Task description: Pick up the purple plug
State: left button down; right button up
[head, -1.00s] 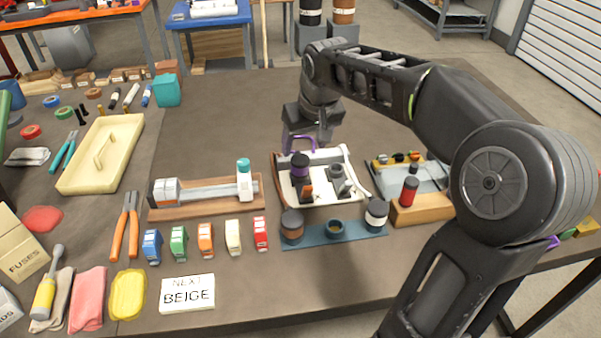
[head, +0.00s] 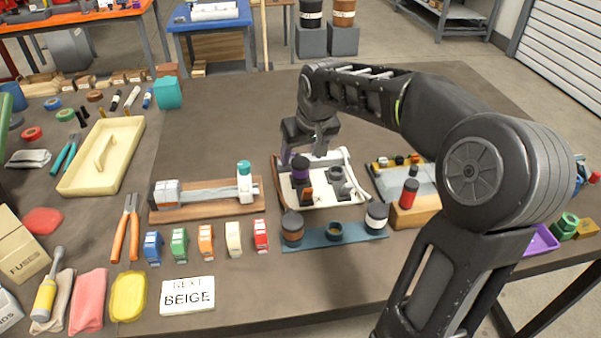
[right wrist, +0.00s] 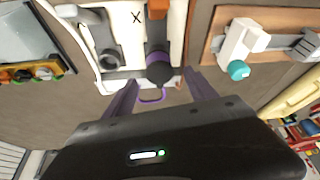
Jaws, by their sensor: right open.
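The purple plug (head: 300,165) has a dark round top and a purple band. It stands upright on the left side of the white tray (head: 322,200), beside a grey fitting (head: 338,178). My right gripper (head: 303,152) is just behind and above the plug, pointing down. In the right wrist view, the plug's dark top (right wrist: 160,68) is just ahead of the open fingers (right wrist: 162,80), nearer the right fingertip, with nothing held. A thin purple loop (right wrist: 152,98) shows between the fingers. My left gripper is not seen.
A wooden board with a teal-capped white fitting (head: 245,180) stands left of the tray. The table behind the gripper is clear.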

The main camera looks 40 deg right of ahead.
aim_at(301, 161)
jog(key=x, duration=0.4)
jog(key=shift+f, duration=0.1)
jog(key=shift+s, duration=0.1)
dwell(0.3)
grip_shut()
dwell(0.5)
